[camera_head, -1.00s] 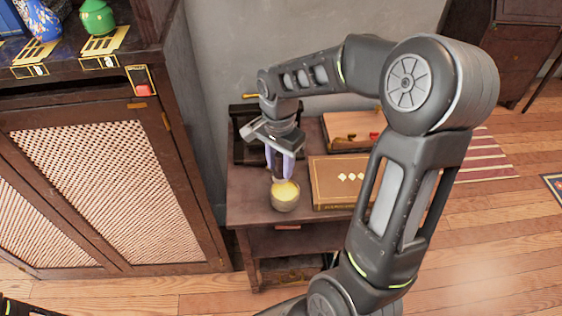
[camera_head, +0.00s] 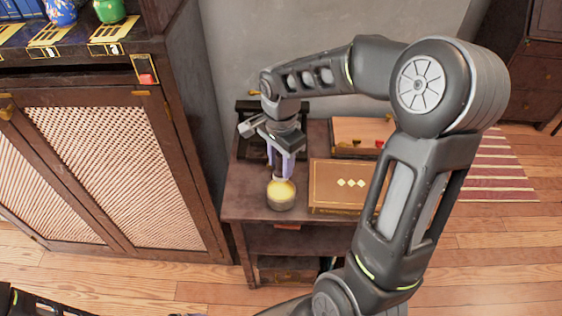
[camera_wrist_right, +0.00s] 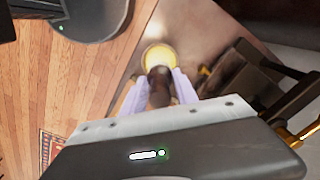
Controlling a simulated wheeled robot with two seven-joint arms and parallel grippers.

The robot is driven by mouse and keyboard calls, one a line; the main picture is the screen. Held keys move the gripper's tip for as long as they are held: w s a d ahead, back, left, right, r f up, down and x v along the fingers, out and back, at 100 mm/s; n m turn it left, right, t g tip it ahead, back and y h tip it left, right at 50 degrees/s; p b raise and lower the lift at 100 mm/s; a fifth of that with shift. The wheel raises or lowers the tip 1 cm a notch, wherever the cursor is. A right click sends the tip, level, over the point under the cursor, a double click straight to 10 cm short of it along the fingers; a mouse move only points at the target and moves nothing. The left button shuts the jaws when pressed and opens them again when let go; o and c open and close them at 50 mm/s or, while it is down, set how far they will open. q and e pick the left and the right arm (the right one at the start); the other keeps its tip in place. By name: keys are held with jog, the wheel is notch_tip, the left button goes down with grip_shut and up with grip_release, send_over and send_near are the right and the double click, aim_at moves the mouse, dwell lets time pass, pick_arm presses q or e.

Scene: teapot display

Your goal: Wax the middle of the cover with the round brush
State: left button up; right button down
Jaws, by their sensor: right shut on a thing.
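My right gripper (camera_head: 283,177) is shut on a dark round brush (camera_wrist_right: 159,86), pointing down between its pale lavender fingers. It is directly over a small round pot (camera_head: 281,203) with yellow wax inside, at the table's front left. The pot also shows in the right wrist view (camera_wrist_right: 158,55), with the brush's lower end overlapping it. I cannot tell how deep the brush reaches into the wax. The cover is the brown top of a flat box or book (camera_head: 340,176) with gold diamonds, lying right of the pot. My right forearm hides its right part. My left gripper is not seen.
The small dark wooden table (camera_head: 245,204) also bears an open tray-like box (camera_head: 357,131) behind the cover and a dark stand (camera_head: 245,150) at the back left. A lattice-door cabinet (camera_head: 115,170) stands close on the left. A wall is behind.

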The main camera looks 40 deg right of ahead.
aim_at(281, 177)
jog(key=shift+f+b, duration=1.9)
jog(key=shift+f, duration=1)
jog(key=shift+f+b, duration=0.6)
dwell(0.3)
jog(key=shift+r, duration=0.1)
jog(key=shift+r+p, duration=2.45)
jog(key=shift+r, duration=1.05)
